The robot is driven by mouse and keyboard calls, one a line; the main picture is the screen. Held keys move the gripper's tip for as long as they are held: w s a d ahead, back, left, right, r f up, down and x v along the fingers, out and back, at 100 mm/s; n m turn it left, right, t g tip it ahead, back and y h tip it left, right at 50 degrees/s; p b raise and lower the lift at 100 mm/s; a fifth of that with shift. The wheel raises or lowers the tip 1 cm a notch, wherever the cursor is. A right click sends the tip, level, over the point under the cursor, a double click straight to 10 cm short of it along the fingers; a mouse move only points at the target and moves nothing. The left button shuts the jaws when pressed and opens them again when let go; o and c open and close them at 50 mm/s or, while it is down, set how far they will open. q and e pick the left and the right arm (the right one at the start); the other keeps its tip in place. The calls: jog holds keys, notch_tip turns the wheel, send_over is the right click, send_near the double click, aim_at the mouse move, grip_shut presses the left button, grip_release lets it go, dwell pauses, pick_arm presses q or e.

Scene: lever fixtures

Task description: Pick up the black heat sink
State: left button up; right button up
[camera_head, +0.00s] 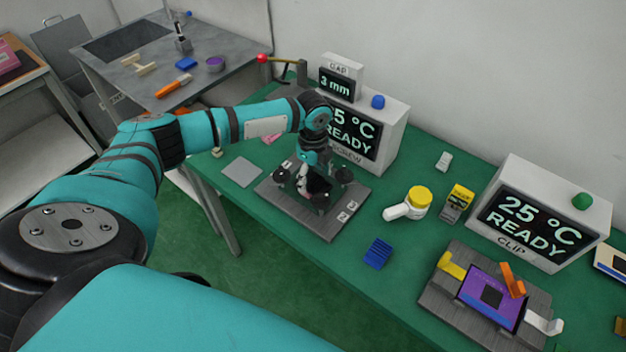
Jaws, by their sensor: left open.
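My left gripper (313,187) points down over the grey screw fixture plate (334,222), in front of the screw station display. The gripper is open. A dark shape lies around its fingertips, and I cannot tell whether this is the black heat sink or part of the gripper or fixture. The black heat sink is not clearly visible elsewhere. A blue finned block (378,252) lies apart on the green table, to the right of the plate. My right gripper is not in view.
The screw station (392,128) stands close behind my gripper. A white bottle with a yellow lid (418,200) and a yellow-black box (457,203) stand to the right. The clip station (540,215) and clip fixture (450,308) are farther right. A grey pad (241,172) lies left.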

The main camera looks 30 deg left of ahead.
pick_arm(q)
jog(key=shift+c, duration=0.4)
jog(key=c, duration=1.2)
